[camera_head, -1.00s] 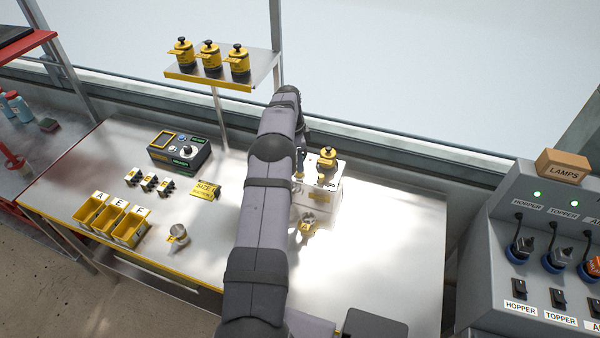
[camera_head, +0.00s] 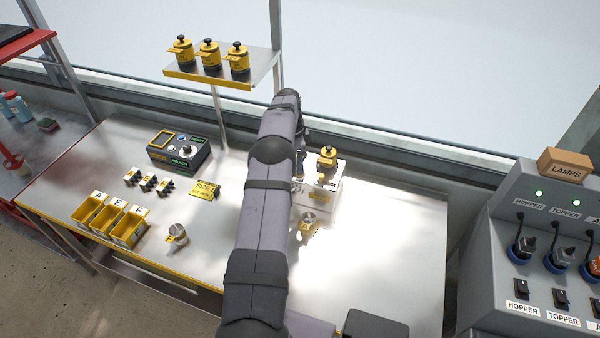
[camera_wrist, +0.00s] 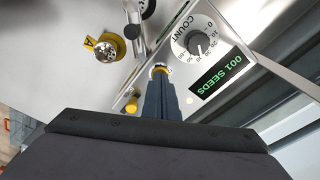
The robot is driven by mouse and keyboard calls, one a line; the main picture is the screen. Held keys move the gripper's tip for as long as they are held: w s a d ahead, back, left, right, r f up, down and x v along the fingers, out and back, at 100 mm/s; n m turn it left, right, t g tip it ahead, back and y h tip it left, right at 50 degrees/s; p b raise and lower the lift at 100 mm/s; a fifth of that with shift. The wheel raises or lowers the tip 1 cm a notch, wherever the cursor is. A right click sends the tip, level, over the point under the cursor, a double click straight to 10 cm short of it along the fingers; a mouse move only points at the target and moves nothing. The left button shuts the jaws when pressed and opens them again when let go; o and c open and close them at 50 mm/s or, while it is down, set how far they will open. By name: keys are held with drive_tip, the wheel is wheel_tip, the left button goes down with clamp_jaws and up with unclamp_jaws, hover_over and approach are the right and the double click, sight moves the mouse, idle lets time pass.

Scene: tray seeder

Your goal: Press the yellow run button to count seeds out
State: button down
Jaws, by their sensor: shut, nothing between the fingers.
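My gripper (camera_wrist: 159,84) is shut and empty in the wrist view. Its fingertips are at a round yellow-rimmed part (camera_wrist: 158,69) on the white seeder face, which looks like the run button. The fingers cover part of it, and I cannot tell whether it is pressed in. Beside it are the COUNT dial (camera_wrist: 198,42) and a green display (camera_wrist: 222,73) reading "001 SEEDS". A yellow knob-like part (camera_wrist: 131,104) is left of the fingers.
A metal cup with a yellow tag (camera_head: 308,222) stands in front of the seeder. Yellow bins (camera_head: 129,228), a second cup (camera_head: 178,234) and a control box (camera_head: 181,152) are on the bench left of my arm. The bench to the right is mostly clear.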

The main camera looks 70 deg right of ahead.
wheel_tip(320, 180, up, 8)
drive_tip(key=p, duration=0.4)
drive_tip(key=shift+p, duration=0.3)
idle(0.4)
drive_tip(key=shift+w, duration=0.1)
idle(0.3)
drive_tip(key=w+a+r+n+b, duration=0.25)
drive_tip(key=w+a+n, duration=0.55)
drive_tip(key=w+a, duration=0.75)
drive_tip(key=w+a+r+n+t+b, duration=0.1)
drive_tip(key=w+a+n, duration=0.2)
drive_tip(key=a, duration=0.4)
drive_tip(key=w+a+n+b, duration=0.1)
drive_tip(key=w+a+n, duration=0.3)
drive_tip(key=a, duration=0.2)
drive_tip(key=s+a+f+n+b, duration=0.15)
drive_tip(key=a+n, duration=0.25)
drive_tip(key=a, duration=0.6)
drive_tip(key=s+a+n, duration=0.3)
drive_tip(key=a+n, duration=0.1)
drive_tip(key=a, duration=0.6)
drive_tip(key=s+a+f+n+b, duration=0.1)
drive_tip(key=s+a+f+n, duration=0.2)
drive_tip(key=s+a+n, duration=0.4)
drive_tip(key=s+a, duration=0.2)
drive_tip(key=s, duration=0.1)
drive_tip(key=shift+a+y+b, duration=0.3)
drive_tip(key=shift+y, duration=0.1)
